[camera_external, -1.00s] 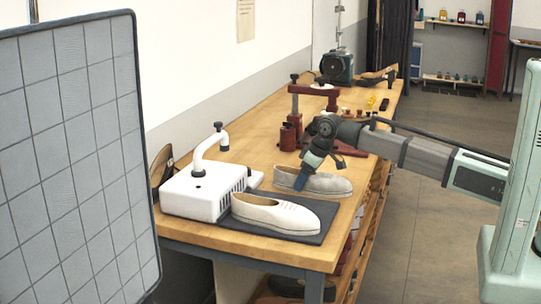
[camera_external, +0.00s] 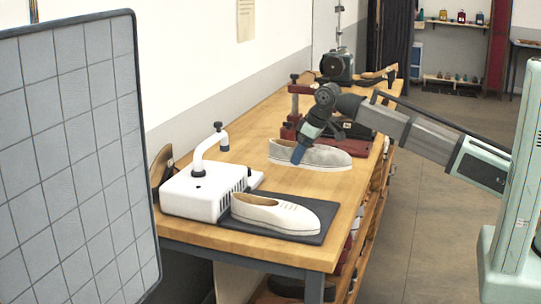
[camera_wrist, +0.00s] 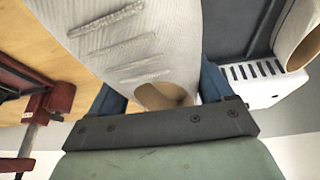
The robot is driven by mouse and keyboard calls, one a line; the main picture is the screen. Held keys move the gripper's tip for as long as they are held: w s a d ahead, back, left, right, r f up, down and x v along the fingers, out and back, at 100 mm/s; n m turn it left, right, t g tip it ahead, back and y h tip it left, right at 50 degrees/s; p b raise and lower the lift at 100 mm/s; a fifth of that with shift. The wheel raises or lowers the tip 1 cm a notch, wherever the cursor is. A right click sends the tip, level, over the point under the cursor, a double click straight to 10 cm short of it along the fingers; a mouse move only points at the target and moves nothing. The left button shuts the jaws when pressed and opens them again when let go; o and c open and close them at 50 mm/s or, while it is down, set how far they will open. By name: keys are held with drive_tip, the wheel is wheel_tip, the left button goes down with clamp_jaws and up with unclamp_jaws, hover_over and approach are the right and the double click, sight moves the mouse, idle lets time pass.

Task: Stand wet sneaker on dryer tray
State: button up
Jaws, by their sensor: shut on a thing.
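A grey wet sneaker (camera_external: 325,156) is in my gripper (camera_external: 297,155), behind the dryer tray. In the wrist view the sneaker (camera_wrist: 140,40) fills the upper middle, its opening toward me and its heel end between my two blue fingers (camera_wrist: 165,88). The external view does not clearly show how high it is above the bench. The dark dryer tray (camera_external: 328,212) lies in front of the white dryer (camera_external: 198,196), and a cream sneaker (camera_external: 272,214) rests on it. The tray (camera_wrist: 228,30) also shows at upper right in the wrist view. The rear strip of the tray is bare.
The dryer's curved white pipe (camera_external: 203,150) stands up from its box. A dark red press-like stand (camera_external: 298,105) is behind the held sneaker. A grey gridded panel (camera_external: 75,150) stands at the left. Bare bench (camera_external: 230,150) lies behind the dryer.

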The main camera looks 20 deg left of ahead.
drive_tip(key=s+a, duration=0.3)
drive_tip(key=s, duration=0.7)
drive_tip(key=shift+s+f+m, duration=0.3)
drive_tip(key=shift+f+m, duration=0.1)
drive_tip(key=shift+f, duration=0.15)
drive_tip(key=shift+f, duration=3.4)
drive_tip(key=shift+f, duration=0.35)
drive_tip(key=o, duration=1)
